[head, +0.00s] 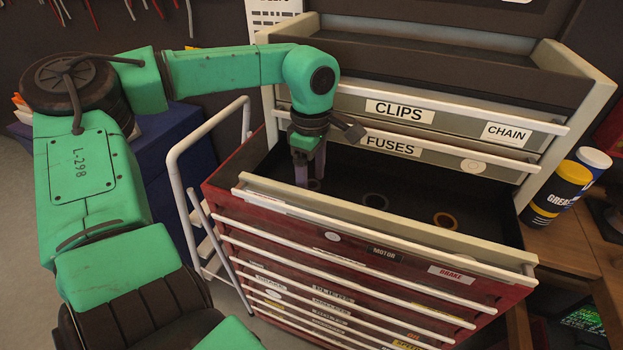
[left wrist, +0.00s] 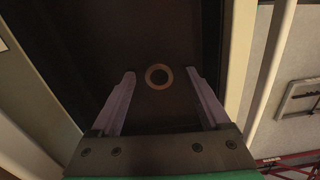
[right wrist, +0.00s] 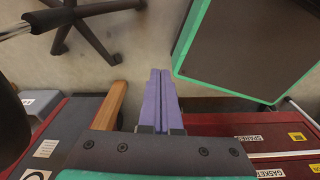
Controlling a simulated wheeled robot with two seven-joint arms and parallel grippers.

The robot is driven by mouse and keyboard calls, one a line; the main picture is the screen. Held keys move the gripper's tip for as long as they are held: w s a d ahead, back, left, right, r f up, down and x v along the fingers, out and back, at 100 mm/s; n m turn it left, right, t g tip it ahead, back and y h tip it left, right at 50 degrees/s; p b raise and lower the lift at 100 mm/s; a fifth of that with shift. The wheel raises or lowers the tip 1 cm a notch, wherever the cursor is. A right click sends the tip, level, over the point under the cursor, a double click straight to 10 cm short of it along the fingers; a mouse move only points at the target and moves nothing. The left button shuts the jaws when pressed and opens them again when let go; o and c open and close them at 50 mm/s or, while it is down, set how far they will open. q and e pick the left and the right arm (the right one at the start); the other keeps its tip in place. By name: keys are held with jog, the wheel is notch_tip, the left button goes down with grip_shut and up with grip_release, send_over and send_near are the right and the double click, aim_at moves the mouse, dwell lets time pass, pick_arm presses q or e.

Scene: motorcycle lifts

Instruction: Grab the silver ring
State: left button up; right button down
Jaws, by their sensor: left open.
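An open drawer (head: 482,216) holds several rings flat on its dark bottom. A dark grey ring (head: 364,200) lies in the middle and a copper-coloured ring (head: 435,221) lies to its right. Another ring (head: 314,184) lies at the left, partly hidden by my left gripper (head: 310,180). My left gripper is open, pointing down into the drawer over this ring. In the left wrist view one ring (left wrist: 148,77) shows just beyond and between the fingertips (left wrist: 160,75), apart from both; it looks dull tan in dim light. I cannot tell which ring is silver. My right gripper (right wrist: 158,72) is shut and empty, away from the drawer.
The drawer sits in a red tool chest (head: 330,262), below shallow drawers labelled CLIPS and FUSES (head: 440,155). Its walls stand close around my left gripper. A yellow and black grease can (head: 556,195) stands on a wooden bench at the right. A white cart frame (head: 183,195) stands left.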

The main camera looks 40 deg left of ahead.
pick_arm(q)
grip_shut()
